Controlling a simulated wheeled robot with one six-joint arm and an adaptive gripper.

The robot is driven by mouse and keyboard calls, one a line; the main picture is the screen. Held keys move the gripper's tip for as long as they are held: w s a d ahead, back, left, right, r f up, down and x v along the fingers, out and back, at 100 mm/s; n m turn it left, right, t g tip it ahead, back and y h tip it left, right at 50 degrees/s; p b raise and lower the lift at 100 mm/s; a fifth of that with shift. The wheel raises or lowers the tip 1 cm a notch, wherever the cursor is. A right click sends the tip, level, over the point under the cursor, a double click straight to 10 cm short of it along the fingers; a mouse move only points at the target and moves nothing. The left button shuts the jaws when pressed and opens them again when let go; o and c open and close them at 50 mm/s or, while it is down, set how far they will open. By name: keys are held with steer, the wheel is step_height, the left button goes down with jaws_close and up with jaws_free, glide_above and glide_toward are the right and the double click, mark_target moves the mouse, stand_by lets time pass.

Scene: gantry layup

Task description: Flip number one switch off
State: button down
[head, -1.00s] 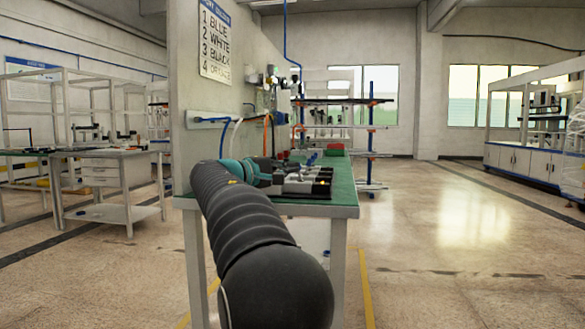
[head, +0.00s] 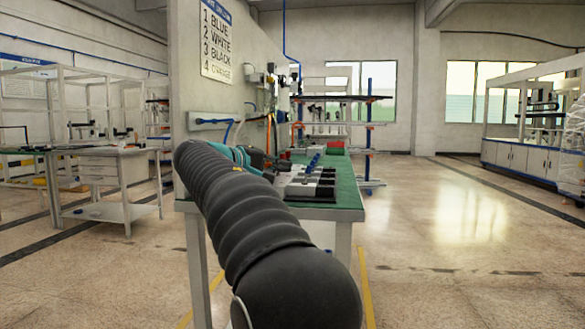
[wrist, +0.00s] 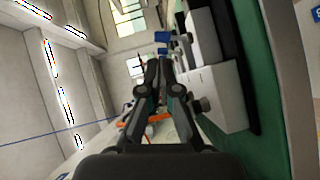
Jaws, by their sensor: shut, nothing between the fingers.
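A row of white and black switch boxes (head: 308,187) sits on the green bench top. Small blue parts (head: 314,161) stand up along the row. In the wrist view, white box housings (wrist: 215,98) with round knobs lie just right of my gripper (wrist: 158,62). Its fingers are shut and empty, pointing toward a small blue part (wrist: 162,37) farther ahead; I see no clear contact. The wall sign (head: 216,42) lists 1 blue, 2 white, 3 black, 4 orange. I cannot tell any switch's position.
The wall (head: 205,100) with hoses and fittings rises close along the bench's left side. A red box (head: 334,148) sits at the bench's far end. A rack with blue posts (head: 367,130) stands beyond. Open floor (head: 450,220) lies to the right.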

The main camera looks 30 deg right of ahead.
steer(key=r+v, duration=0.1)
steer(key=v, duration=0.7)
steer(key=shift+s+a+p, duration=0.15)
steer(key=shift+a+p, duration=0.15)
steer(key=w+a+f+n+t+y, duration=0.1)
steer(key=a+f+y, duration=0.1)
steer(key=f, duration=0.4)
steer(key=w+a+f+n+y, duration=0.1)
steer(key=w+f+n+y, duration=0.1)
steer(key=f, duration=0.4)
steer(key=s+a+f+y, duration=0.45)
steer(key=s+f, duration=0.25)
steer(key=f, duration=0.3)
steer(key=s+a+f+m+y+p, duration=0.1)
steer(key=s+a+f+y+p, duration=0.1)
steer(key=s, duration=1.1)
steer(key=s+a+f+m+t+y+p, duration=0.1)
steer(key=s+f+y, duration=0.4)
steer(key=s, duration=0.8)
steer(key=a+m+p, duration=0.1)
steer(key=a+p, duration=0.1)
steer(key=shift+s+a+f, duration=0.3)
steer(key=shift+s+a, duration=0.1)
